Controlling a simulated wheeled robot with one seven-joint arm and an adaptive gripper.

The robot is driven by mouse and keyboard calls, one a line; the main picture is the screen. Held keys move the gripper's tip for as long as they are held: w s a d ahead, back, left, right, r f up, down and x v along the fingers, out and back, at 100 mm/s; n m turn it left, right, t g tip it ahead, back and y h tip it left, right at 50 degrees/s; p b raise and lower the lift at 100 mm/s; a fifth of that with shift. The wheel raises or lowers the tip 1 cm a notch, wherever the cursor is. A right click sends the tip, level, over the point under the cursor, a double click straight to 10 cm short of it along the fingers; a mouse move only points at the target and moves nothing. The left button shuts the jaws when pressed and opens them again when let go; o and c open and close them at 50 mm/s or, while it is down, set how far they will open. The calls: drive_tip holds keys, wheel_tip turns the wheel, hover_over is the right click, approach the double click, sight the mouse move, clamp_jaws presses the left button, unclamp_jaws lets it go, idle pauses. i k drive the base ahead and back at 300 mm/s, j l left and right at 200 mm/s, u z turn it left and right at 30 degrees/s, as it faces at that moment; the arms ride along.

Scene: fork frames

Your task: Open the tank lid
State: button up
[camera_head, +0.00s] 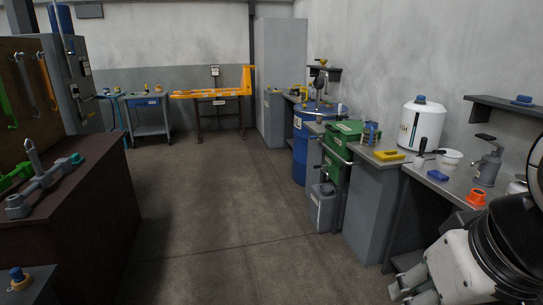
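A white tank (423,128) with dark lettering stands on the right-hand bench. Its white lid sits on top with a blue knob (420,99), and it looks closed. A blue drum (299,150) stands farther back along the right wall, with a lighter rim and small items on top. A part of my arm fills the lower right corner, white and black. Grey-white finger-like parts that look like my gripper (412,286) show at the bottom edge, low in front of the bench and well apart from the tank. Whether they are open or shut is unclear.
The bench around the tank holds a yellow item (389,155), a white bowl (451,158), a blue block (437,175), a grey pump can (488,166) and an orange ring (477,197). A green cabinet (338,155) and grey canister (322,207) stand left. The middle floor is clear.

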sight(352, 128)
drive_tip(key=i, duration=3.9)
drive_tip(key=i+l+u, duration=0.1)
drive_tip(key=i+u, duration=0.2)
drive_tip(key=i, duration=0.4)
